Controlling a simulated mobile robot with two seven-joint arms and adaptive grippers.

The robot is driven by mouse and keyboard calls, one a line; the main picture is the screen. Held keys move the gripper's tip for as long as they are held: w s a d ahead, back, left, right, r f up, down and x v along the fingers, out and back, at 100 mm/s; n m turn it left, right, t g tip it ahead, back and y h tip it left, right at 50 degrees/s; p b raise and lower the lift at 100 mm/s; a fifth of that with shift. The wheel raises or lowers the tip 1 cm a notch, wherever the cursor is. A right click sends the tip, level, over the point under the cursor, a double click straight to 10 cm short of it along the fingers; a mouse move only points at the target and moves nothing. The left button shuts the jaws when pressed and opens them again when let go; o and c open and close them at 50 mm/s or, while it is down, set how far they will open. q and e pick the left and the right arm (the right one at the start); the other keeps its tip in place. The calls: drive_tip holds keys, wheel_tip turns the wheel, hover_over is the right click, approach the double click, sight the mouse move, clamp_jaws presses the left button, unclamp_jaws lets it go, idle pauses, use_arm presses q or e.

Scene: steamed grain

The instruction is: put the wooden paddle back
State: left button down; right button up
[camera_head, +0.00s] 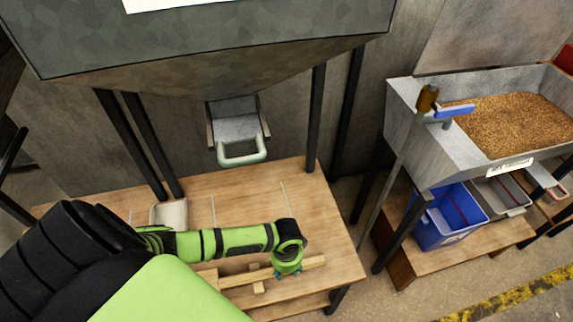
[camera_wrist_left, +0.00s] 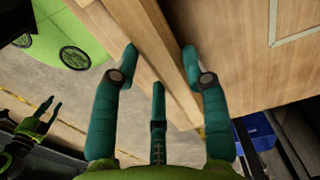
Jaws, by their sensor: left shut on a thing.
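The wooden paddle (camera_head: 312,263) is a long pale bar lying nearly level across the picture, at the front of the wooden table. My left gripper (camera_head: 287,270) comes down over it from above and is shut on it. In the left wrist view the paddle (camera_wrist_left: 152,50) runs between the two teal fingers of my left gripper (camera_wrist_left: 160,65). The fingers hide part of it, and my arm hides its left part in the head view. My right gripper (camera_wrist_left: 44,108) shows small at the lower left of the left wrist view, its fingers apart and empty.
A metal hopper (camera_head: 200,70) on dark legs overhangs the table (camera_head: 335,225). A scoop-like tray (camera_head: 170,214) stands at the left. A grain bin (camera_head: 410,125) and a blue tub (camera_head: 440,222) stand at the right.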

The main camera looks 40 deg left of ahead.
use_arm(q)
drive_tip(key=c, duration=0.6)
unclamp_jaws()
drive_tip(key=shift+o, duration=0.2)
wheel_tip(320, 180, up, 12)
drive_tip(key=shift+s, duration=0.1)
